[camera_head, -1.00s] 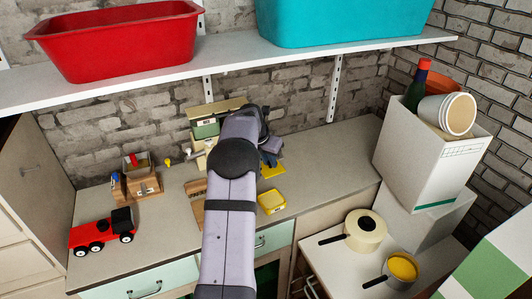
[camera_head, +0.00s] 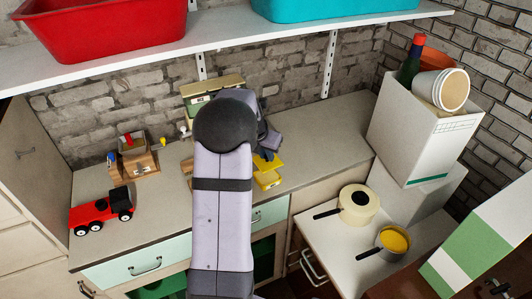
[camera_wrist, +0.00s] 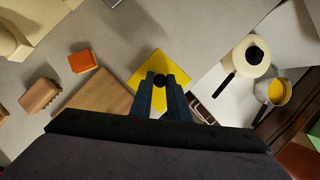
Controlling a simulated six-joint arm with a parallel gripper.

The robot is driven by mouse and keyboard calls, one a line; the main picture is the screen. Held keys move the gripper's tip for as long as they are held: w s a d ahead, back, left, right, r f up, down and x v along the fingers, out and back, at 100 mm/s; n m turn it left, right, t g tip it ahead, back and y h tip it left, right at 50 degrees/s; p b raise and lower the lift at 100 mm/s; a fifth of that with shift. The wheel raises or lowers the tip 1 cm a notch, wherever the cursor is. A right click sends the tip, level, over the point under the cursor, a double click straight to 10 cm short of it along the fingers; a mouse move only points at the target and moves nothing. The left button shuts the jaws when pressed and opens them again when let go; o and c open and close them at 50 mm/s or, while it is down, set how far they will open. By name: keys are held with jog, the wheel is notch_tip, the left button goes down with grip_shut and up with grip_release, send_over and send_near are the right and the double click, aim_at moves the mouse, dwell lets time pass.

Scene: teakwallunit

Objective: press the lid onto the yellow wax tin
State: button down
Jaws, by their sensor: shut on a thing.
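My gripper (camera_wrist: 161,84) is shut on the black knob of a flat yellow square lid (camera_wrist: 146,70). In the head view the lid (camera_head: 273,161) shows partly beside my wrist, just behind and above the yellow wax tin (camera_head: 267,181). The tin stands near the front edge of the worktop, and its near side shows. Whether the lid touches the tin cannot be told. In the wrist view the tin is not visible and may be under the lid.
A red toy truck (camera_head: 101,210) and a wooden caddy (camera_head: 135,160) stand on the worktop to the left. A pan of yellow stuff (camera_head: 394,240) and a lidded cream pot (camera_head: 358,203) stand lower right. A shelf (camera_head: 230,45) hangs above. The worktop right of the tin is clear.

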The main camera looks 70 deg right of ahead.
aim_at(266, 163)
jog(key=shift+f+b, duration=2.2)
jog(key=shift+b, duration=0.15)
jog(key=shift+f, duration=0.9)
jog(key=shift+p, duration=0.55)
jog(key=shift+f+p, duration=0.15)
jog(key=shift+p, duration=0.55)
dwell(1.2)
jog(key=c, duration=1.6)
grip_release()
jog(key=shift+o, duration=0.6)
jog(key=o, duration=0.4)
jog(key=shift+c, duration=0.2)
